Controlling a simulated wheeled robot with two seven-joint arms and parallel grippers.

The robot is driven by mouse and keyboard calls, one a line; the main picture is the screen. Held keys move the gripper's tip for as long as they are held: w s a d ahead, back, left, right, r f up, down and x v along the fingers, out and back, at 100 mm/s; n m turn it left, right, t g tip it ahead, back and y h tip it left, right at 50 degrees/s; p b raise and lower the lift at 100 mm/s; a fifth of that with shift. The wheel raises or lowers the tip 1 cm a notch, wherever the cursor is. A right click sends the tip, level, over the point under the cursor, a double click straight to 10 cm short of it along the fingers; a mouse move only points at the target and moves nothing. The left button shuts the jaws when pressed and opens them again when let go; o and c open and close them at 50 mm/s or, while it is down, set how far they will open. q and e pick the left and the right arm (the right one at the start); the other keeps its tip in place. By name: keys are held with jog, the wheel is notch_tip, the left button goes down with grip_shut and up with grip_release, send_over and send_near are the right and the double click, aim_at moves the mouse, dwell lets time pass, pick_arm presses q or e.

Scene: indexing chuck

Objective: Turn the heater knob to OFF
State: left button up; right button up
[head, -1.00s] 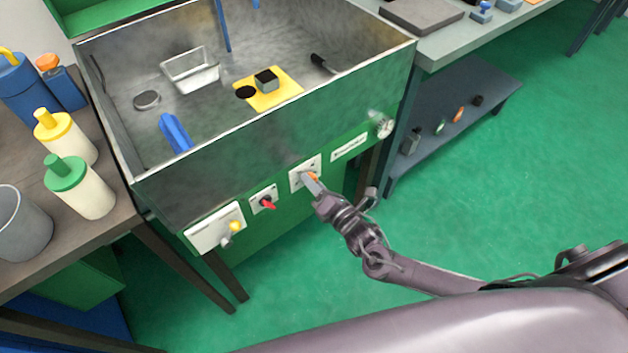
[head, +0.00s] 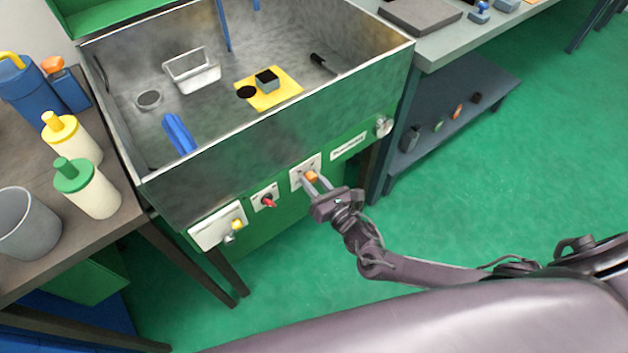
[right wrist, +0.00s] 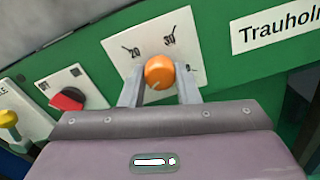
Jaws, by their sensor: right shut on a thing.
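The orange round knob (head: 311,177) sits on a white plate on the green front panel of the sink unit. It also shows in the right wrist view (right wrist: 159,72), with a pale line near its lower edge. The plate (right wrist: 140,50) carries the marks 20 and 30 above the knob; no OFF mark is readable. My right gripper (head: 316,181) is shut on the orange knob, one finger on each side of it. Its fingers also show in the right wrist view (right wrist: 160,88). The lower plate is hidden behind the gripper. My left gripper is not in view.
A red knob (head: 268,201) and a yellow knob (head: 237,225) are on the panel left of the orange one. A white label (head: 348,147) and a round metal fitting (head: 384,127) are to its right. Green floor in front is open.

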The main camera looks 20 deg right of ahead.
jog(key=shift+f, duration=0.1)
dwell(0.4)
jog(key=o, duration=1)
jog(key=shift+c, duration=0.2)
jog(key=v, duration=0.8)
